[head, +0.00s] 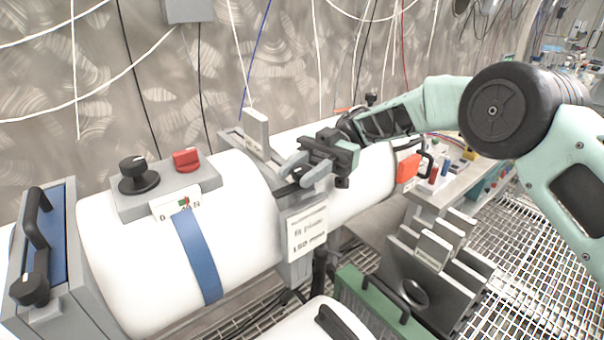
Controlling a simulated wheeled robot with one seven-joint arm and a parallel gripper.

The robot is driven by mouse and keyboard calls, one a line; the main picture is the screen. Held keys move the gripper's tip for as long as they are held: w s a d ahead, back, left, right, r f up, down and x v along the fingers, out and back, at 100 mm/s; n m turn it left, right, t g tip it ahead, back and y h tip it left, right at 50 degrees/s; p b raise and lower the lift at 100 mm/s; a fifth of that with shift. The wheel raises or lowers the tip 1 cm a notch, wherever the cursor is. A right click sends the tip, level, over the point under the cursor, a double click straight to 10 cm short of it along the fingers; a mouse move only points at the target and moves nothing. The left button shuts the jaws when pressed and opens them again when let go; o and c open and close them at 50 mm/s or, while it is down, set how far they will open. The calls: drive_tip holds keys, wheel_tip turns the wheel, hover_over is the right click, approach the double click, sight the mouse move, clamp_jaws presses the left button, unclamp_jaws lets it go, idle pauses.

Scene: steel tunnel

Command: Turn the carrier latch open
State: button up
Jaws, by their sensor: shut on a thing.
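A long white cylinder (238,225) lies across the view, with a grey collar (290,222) around its middle. My gripper (298,172) is at the top of this collar, reaching in from the right. Its fingers are shut on a small dark part there, which appears to be the carrier latch. The fingers and the gripper body hide most of this part, so its angle cannot be told. A white label with black lettering (307,232) hangs on the collar just below the gripper.
A grey box with a black knob (138,175) and a red knob (187,159) sits on the cylinder's left part. A blue strap (198,258) crosses it. An orange block (408,167) is at the right. A grey slotted rack (430,265) stands lower right. Cables hang along the wall.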

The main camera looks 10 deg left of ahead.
sight(301, 168)
drive_tip(key=shift+r, duration=0.1)
idle(0.3)
drive_tip(key=o, duration=1)
drive_tip(key=shift+c, duration=0.2)
wheel_tip(301, 168, up, 10)
drive_tip(key=shift+b, duration=0.8)
